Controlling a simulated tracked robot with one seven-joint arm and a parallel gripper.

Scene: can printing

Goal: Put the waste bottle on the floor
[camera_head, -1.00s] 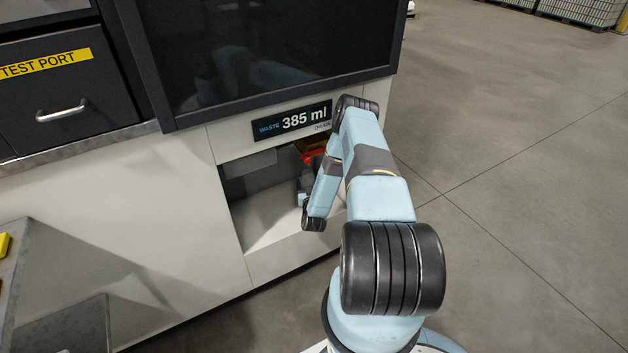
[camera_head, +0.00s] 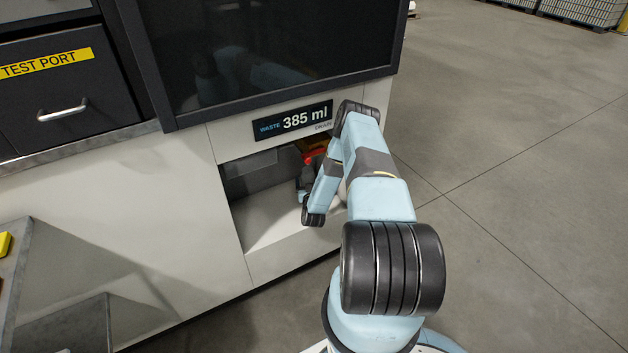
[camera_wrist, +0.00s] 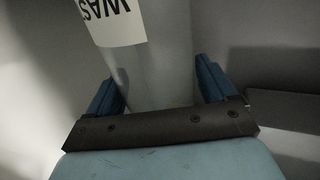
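The waste bottle (camera_wrist: 155,65) shows large in the wrist view as a pale grey cylinder. Its white label (camera_wrist: 112,22) shows upside-down letters starting "WAS". My gripper (camera_wrist: 160,88) has one blue finger on each side of the bottle, both flush with its walls, and it looks shut on it. In the head view my gripper (camera_head: 306,175) reaches into the recess under the waste display. There my arm hides most of the bottle.
The white cabinet recess (camera_head: 275,228) has a floor and side wall around my gripper. A grey block (camera_head: 262,172) hangs at its upper left. The waste display (camera_head: 292,120) reads 385 ml, above the recess. Open floor (camera_head: 510,200) lies to the right.

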